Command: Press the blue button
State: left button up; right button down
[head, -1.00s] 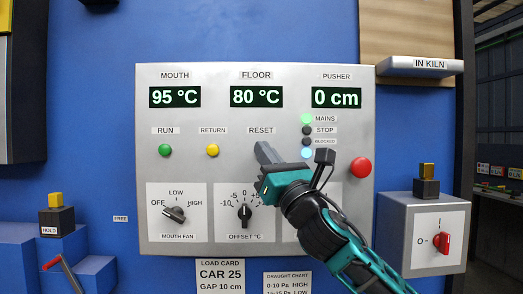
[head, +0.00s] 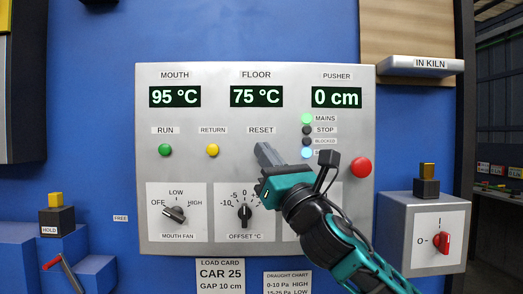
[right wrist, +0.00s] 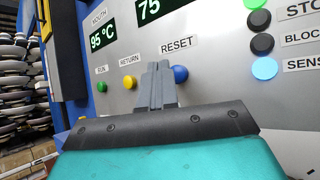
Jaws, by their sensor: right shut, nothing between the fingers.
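The blue button (right wrist: 180,74) shows in the right wrist view under the RESET label, just right of my shut fingertips. In the head view it is hidden behind my right gripper (head: 264,150). My right gripper, also seen in the right wrist view (right wrist: 157,70), is shut and empty, its tips pointing at the panel close to the button. I cannot tell whether the fingers touch it. The grey control panel (head: 290,80) carries the button. My left gripper is not in view.
A green button (head: 165,150), a yellow button (head: 212,150) and a red button (head: 361,167) sit on the same panel. Below are the MOUTH FAN knob (head: 174,215) and the OFFSET knob (head: 244,212). A grey switch box (head: 400,215) stands at the right.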

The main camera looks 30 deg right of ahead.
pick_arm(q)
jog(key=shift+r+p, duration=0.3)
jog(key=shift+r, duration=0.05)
pick_arm(e)
jog(key=shift+s+a, duration=0.4)
jog(key=shift+s, duration=0.3)
jog(key=shift+s+a, duration=0.45)
jog(key=shift+s, duration=0.25)
jog(key=shift+s+a, duration=0.4)
jog(key=shift+s, duration=0.3)
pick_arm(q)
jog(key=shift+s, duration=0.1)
